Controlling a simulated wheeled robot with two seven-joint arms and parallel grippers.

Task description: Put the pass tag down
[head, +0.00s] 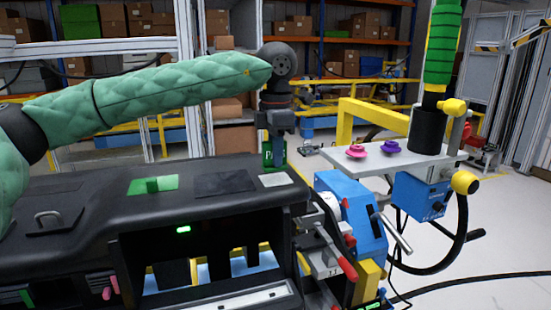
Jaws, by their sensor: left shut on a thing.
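The pass tag (273,157) is a green upright plate with white letters, partly hidden by the fingers. My left gripper (275,134) points down and is shut on its upper part. The tag is at the back right of the black dashboard module (90,205), just behind or above a light grey pad (276,180). I cannot tell whether its lower edge touches the dashboard. My right gripper is not in view.
A green pad (167,182) and a dark pad (224,182) lie on the dashboard top. At right, a grey shelf (330,155) carries a pink knob (356,152) and a purple knob (390,147). A red-tipped lever (346,265) sticks out at the dashboard's right end.

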